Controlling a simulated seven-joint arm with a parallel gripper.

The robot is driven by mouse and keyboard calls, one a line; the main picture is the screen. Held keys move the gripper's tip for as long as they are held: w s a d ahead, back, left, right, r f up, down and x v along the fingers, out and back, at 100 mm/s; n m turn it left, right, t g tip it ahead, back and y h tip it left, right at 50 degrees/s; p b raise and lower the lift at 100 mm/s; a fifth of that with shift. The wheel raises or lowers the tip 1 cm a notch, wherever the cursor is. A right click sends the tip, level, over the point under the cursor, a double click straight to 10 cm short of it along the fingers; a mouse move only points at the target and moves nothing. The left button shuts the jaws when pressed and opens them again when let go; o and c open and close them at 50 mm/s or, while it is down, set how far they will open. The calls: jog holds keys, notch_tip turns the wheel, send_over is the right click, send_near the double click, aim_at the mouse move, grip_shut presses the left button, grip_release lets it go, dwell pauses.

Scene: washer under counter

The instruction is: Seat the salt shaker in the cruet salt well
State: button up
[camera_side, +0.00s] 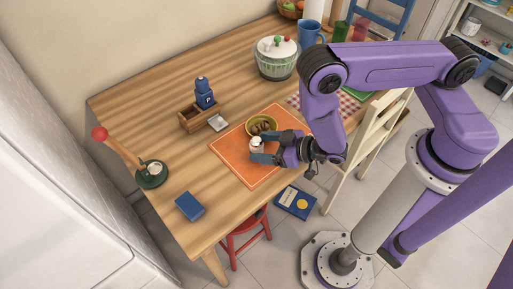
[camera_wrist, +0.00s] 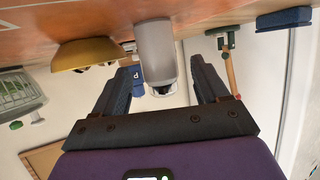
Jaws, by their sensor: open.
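The salt shaker (camera_side: 257,143), pale with a shiny cap, stands on the orange placemat (camera_side: 233,161). In the wrist view, where the table is at the top, the shaker (camera_wrist: 154,48) lies between and ahead of the finger lines. The wooden cruet (camera_side: 187,122) stands left of the placemat and holds a dark blue shaker marked P (camera_side: 204,96). The salt well's inside is not clear.
A yellow bowl (camera_side: 262,125) with brown contents is close behind the salt shaker. A green-based stand with a red knob (camera_side: 151,178) and a blue box (camera_side: 190,206) are at the left. Bare table separates them from the placemat.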

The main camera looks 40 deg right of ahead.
jog(key=shift+w, duration=0.1)
jog(key=c, duration=1.3)
notch_tip(320, 180, up, 10)
